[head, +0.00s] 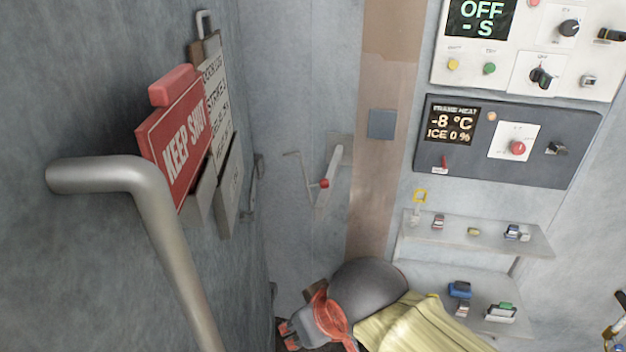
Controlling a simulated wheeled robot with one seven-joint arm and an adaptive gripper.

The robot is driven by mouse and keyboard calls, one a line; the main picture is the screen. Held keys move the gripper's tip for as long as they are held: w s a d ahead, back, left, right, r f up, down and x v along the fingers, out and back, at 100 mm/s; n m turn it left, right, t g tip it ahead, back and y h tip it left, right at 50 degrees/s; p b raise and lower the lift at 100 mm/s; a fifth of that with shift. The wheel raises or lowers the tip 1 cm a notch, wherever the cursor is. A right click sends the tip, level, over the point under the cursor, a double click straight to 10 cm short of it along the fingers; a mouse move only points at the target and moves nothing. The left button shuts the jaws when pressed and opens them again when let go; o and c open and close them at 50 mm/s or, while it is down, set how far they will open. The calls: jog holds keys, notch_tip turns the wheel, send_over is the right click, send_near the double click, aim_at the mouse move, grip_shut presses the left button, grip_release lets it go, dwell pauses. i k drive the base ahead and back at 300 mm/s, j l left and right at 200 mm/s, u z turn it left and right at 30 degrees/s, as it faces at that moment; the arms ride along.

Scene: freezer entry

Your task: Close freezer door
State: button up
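The freezer door (90,100) is a large grey metal panel filling the left of the head view, seen at a steep angle. A thick bent metal handle (165,215) stands out from its near face. A red KEEP SHUT sign (178,140) and a pale lettered sign (217,100) are on the door beyond the handle. The door's lower edge and hinge are not clear, so I cannot tell how far it stands open. I cannot make out my gripper in this view.
A lever with a red knob (325,183) is on the back wall. A dark control panel (590,130) reads -8 °C. Below it, shelves (540,245) hold small items. A grey rounded object (370,285), an orange-red item (327,315) and yellow cloth (420,325) crowd the bottom.

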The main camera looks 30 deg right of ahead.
aim_at(97, 254)
jog(key=k+j+u, duration=0.2)
jog(key=k, duration=0.25)
jog(key=k+j+u, duration=0.15)
jog(key=k+j, duration=0.25)
